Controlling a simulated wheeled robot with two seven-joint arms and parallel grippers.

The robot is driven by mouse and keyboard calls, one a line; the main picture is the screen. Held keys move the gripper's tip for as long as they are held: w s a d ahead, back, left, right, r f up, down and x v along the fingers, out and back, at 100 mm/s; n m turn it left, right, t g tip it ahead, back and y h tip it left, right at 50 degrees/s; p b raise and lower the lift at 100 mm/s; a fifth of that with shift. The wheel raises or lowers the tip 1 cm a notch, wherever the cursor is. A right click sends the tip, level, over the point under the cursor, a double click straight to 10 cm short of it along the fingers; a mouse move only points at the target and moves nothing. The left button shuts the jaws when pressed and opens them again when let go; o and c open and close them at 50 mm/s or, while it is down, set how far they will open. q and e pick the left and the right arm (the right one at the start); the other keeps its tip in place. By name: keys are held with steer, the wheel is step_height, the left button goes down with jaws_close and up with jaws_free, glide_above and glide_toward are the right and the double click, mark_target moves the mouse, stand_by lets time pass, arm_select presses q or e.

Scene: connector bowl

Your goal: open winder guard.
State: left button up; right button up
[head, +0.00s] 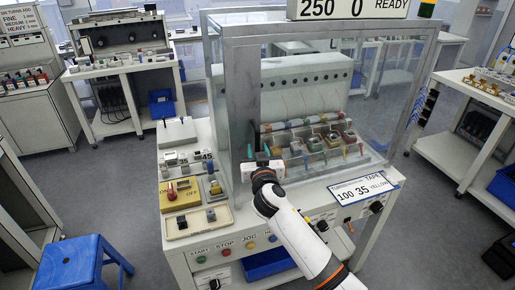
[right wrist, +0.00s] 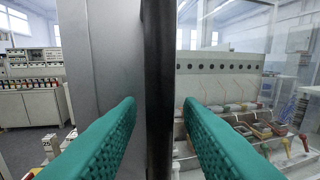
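The winder guard (head: 315,27) is a grey metal frame with clear panels over the winding machine. A wide grey upright (head: 242,85) stands at its front left, and it fills the left of the right wrist view (right wrist: 100,60). A dark vertical bar (right wrist: 158,85) runs beside this upright. My right gripper (head: 258,150) is at the front left of the guard. In the right wrist view its green fingers (right wrist: 159,105) are open, one on each side of the bar, with visible gaps. Whether the bar lies fully between the fingertips in depth is unclear. My left gripper is out of view.
Inside the guard are several coloured spools (head: 325,138). A sign (head: 363,188) and coloured buttons (head: 224,245) are on the machine's front. A tray (head: 196,222) and small switches sit left of the guard. A blue stool (head: 78,265) stands at lower left.

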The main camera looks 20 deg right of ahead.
steer(key=shift+w, duration=0.25)
jaws_close()
steer(key=shift+s, duration=0.1)
